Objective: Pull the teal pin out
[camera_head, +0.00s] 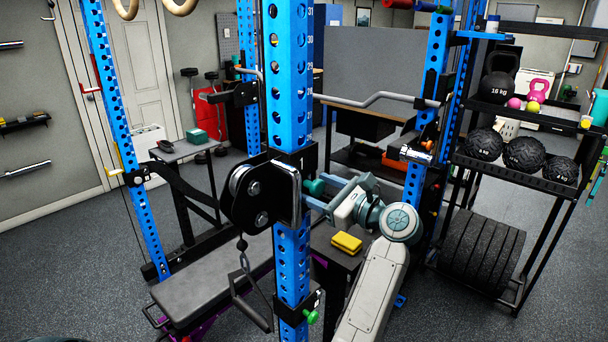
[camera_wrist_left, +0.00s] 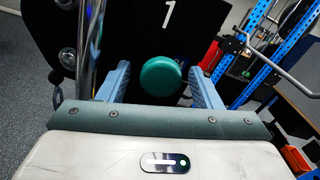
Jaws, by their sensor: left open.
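The teal pin (camera_head: 316,187) has a round knob and sits at the black pulley carriage (camera_head: 262,190) on the blue upright (camera_head: 290,85). In the left wrist view the knob (camera_wrist_left: 163,76) lies between the two blue fingers, in front of a black plate marked 1. My left gripper (camera_head: 318,196) is open, with its fingers on either side of the knob. I see gaps between the fingers and the knob in the wrist view. The pin's shaft is hidden. My right gripper is not in view.
A black handle (camera_head: 252,303) hangs below the pulley. A green knob (camera_head: 312,317) is lower on the upright. A yellow block (camera_head: 346,243) lies on a dark stand beside my left arm. A bench (camera_head: 215,280) is at left, and a ball rack (camera_head: 515,175) at right.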

